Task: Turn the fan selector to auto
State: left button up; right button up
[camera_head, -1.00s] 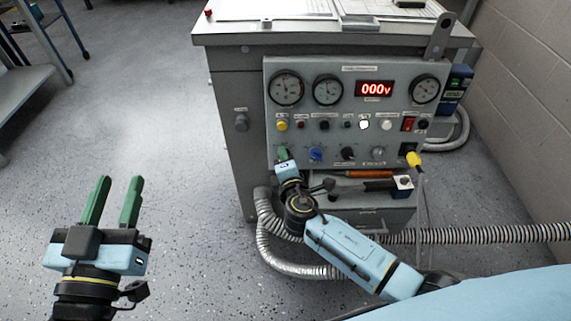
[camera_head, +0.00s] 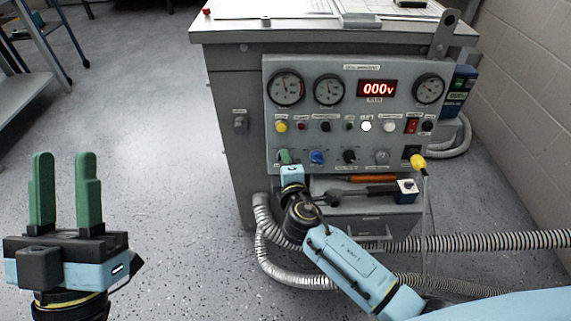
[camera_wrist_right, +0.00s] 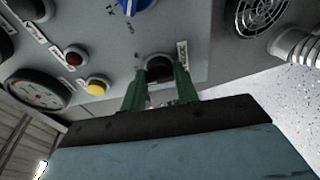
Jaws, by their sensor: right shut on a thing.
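The control panel (camera_head: 345,115) is on the front of a grey cabinet. My right gripper (camera_head: 285,157) is at the left end of its lower knob row, with its green fingers toward the panel. In the right wrist view, the fingers (camera_wrist_right: 160,85) are shut on a black knob (camera_wrist_right: 159,66), one on each side. This knob appears to be the fan selector; its label is too small to read, and the pointer direction is hidden. In the head view the gripper hides the knob. My left gripper (camera_head: 64,195) is open and empty over the floor at the lower left.
A blue knob (camera_head: 317,157) sits just right of the gripped knob, with a black knob (camera_head: 349,157) beyond it. A yellow button (camera_head: 281,127) is above. Tools lie on a shelf below the panel.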

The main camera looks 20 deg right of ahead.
jog(key=o, duration=1)
jog(key=shift+c, duration=0.2)
jog(key=shift+s, duration=0.1)
pick_arm(q)
jog(key=w+f+g+y+p, duration=0.1)
jog(key=w+f+g+p, duration=0.2)
jog(key=f+g, duration=0.3)
jog(key=shift+w+f+y, duration=0.2)
jog(key=shift+w+y, duration=0.05)
jog(key=shift+y, duration=0.15)
pick_arm(e)
jog(key=v, duration=1.3)
pick_arm(q)
jog(key=shift+d, duration=0.1)
pick_arm(e)
jog(key=shift+s, duration=0.15)
